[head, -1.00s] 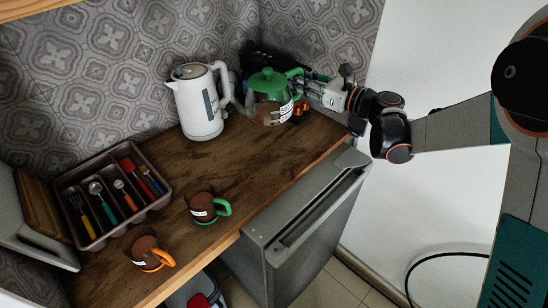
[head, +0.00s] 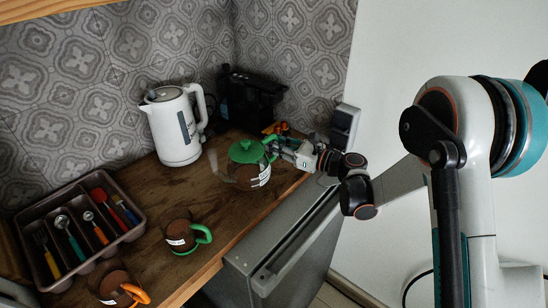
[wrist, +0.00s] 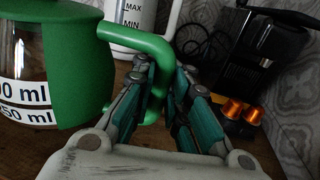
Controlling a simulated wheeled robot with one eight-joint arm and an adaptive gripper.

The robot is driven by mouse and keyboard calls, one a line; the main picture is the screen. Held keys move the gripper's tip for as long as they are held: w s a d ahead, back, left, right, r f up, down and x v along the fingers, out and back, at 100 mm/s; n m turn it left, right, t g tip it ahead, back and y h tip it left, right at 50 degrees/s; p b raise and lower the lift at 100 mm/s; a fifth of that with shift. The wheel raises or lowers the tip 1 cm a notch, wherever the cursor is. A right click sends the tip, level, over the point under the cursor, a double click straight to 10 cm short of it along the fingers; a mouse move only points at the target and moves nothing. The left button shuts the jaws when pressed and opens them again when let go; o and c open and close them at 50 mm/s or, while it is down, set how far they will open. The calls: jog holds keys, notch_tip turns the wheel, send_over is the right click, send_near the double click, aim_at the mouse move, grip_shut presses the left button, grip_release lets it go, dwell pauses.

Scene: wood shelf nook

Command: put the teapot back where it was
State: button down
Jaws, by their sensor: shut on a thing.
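The teapot (head: 247,174) has a green lid, a green handle and a clear body with dark contents. It is upright near the counter's right front edge, right of the kettle. In the wrist view its body (wrist: 28,75) with volume marks fills the left side. My gripper (head: 279,148) comes from the right and is shut on the green handle. The wrist view shows its fingers (wrist: 168,85) on either side of the handle. I cannot tell whether the teapot's base touches the wood.
A white kettle (head: 176,130) stands left of the teapot. A black coffee machine (head: 248,98) and orange capsules (wrist: 243,110) are behind. Two cups (head: 180,235) (head: 113,285) and a cutlery tray (head: 133,205) stand to the left. Wood between kettle and cups is clear.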

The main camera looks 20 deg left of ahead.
jog(key=shift+f+b, duration=0.7)
jog(key=shift+f, duration=1.45)
jog(key=c, duration=1.6)
grip_release()
jog(key=shift+d, duration=0.15)
jog(key=p+v, duration=0.2)
jog(key=v, duration=0.9)
jog(key=shift+s+d+p, duration=0.1)
jog(key=shift+d+p, duration=0.3)
